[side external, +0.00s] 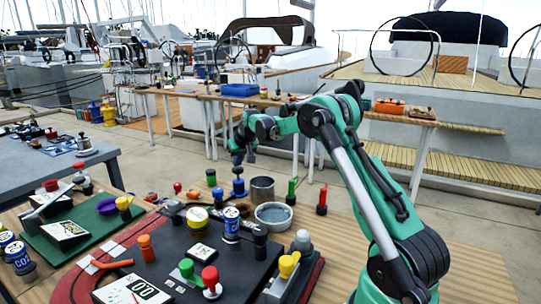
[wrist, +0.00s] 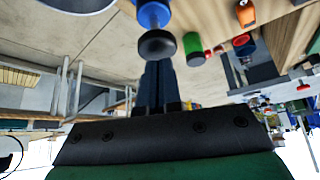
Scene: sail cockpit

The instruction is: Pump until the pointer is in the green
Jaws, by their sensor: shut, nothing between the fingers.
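My gripper (side external: 239,152) is shut and empty, pointing down over a blue upright piece with a black knob (side external: 238,171), which looks like the pump. In the wrist view, which is upside down, the closed fingertips (wrist: 157,66) are close to the black knob (wrist: 157,45), with the blue body (wrist: 153,14) beyond it. I cannot tell whether the fingertips touch the knob.
A metal cup (side external: 262,189) and a round metal dish (side external: 273,215) stand right of the blue piece. Green (side external: 291,190) and red (side external: 321,200) upright handles stand farther right. A dark panel (side external: 180,270) with several coloured knobs and a small display lies in front.

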